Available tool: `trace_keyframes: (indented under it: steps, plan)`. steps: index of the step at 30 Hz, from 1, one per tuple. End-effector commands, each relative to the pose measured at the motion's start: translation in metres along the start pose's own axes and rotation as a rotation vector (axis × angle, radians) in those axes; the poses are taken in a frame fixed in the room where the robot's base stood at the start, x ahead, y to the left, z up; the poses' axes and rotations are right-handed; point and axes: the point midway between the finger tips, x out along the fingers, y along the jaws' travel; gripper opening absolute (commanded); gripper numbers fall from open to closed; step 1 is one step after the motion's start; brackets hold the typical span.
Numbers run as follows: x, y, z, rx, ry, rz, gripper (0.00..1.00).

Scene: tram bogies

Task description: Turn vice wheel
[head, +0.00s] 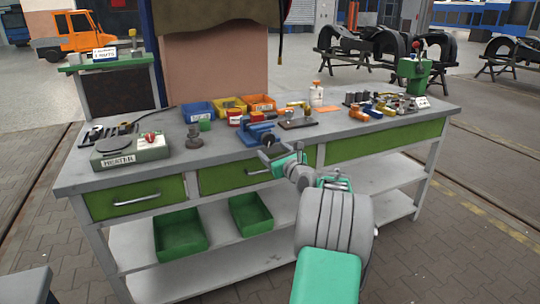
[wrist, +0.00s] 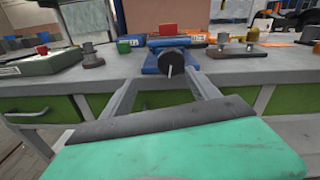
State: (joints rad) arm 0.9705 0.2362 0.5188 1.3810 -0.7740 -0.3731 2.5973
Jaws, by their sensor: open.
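The blue vice (head: 256,131) stands at the front edge of the workbench, with its dark round wheel (head: 267,139) facing me. In the wrist view the vice (wrist: 153,64) is straight ahead, and its black wheel (wrist: 171,62) shows a thin pale bar across its face. My gripper (head: 280,150) is open and empty, just in front of the bench edge. In the wrist view the fingers (wrist: 163,80) point toward the wheel, one on each side of it in the picture. I cannot tell how far the wheel is from the fingertips; no contact shows.
The grey workbench (head: 330,133) has green drawers and a lower shelf with green trays (head: 180,234). A heater (head: 131,150) and a grey cylindrical part (head: 194,138) are left of the vice. Coloured bins (head: 198,110) stand behind it. Small parts (head: 385,104) lie to the right.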

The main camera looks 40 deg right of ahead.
Motion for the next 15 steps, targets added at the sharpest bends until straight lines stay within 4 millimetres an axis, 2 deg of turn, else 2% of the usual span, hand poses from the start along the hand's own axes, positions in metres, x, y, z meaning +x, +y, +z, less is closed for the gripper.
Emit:
trace_keyframes:
  steps: [1,3,5,15]
  plan:
    - [-0.002,-0.013,-0.006,0.061,-0.026,-0.019,0.70]
    - [0.000,-0.021,-0.004,0.108,-0.047,-0.030,0.70]
    - [0.007,-0.022,-0.003,0.118,-0.051,-0.029,0.70]
    - [0.067,-0.023,0.000,0.112,-0.047,-0.029,0.70]
